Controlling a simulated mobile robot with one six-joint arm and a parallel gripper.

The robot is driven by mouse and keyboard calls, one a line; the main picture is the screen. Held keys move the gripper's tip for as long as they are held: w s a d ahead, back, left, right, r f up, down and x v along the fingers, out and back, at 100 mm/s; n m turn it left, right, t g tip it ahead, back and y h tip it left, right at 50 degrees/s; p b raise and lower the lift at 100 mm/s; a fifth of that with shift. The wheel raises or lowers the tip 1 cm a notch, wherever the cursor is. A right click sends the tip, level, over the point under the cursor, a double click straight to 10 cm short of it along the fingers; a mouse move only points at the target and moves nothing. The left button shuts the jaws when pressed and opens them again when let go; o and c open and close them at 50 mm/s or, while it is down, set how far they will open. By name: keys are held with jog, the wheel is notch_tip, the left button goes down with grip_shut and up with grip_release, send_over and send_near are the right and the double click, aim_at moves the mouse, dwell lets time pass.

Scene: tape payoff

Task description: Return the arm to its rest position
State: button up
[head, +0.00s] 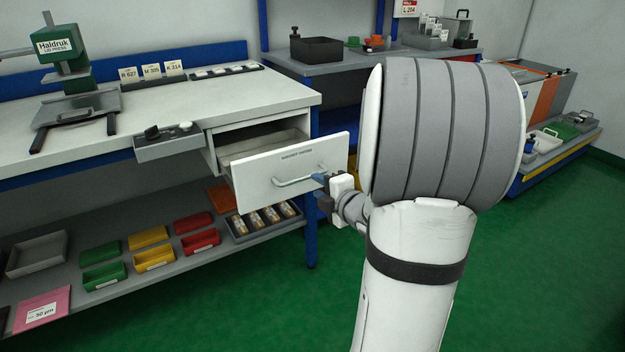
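My gripper (322,190) is at the right end of the handle (298,178) on the front of an open white drawer (285,165). My arm is bent in front of the camera and hides much of the middle right. The drawer is pulled out under the right end of the workbench (210,105), and the inside that shows looks empty.
A small grey tray (168,145) sticks out at the bench's front edge. A green press (70,65) stands on the bench. The shelf below holds several coloured bins (155,258). A blue bench leg (311,215) is close below the gripper. Green floor (540,260) is open at right.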

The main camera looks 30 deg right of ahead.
jog(key=shift+s, duration=0.55)
jog(key=shift+r, duration=0.1)
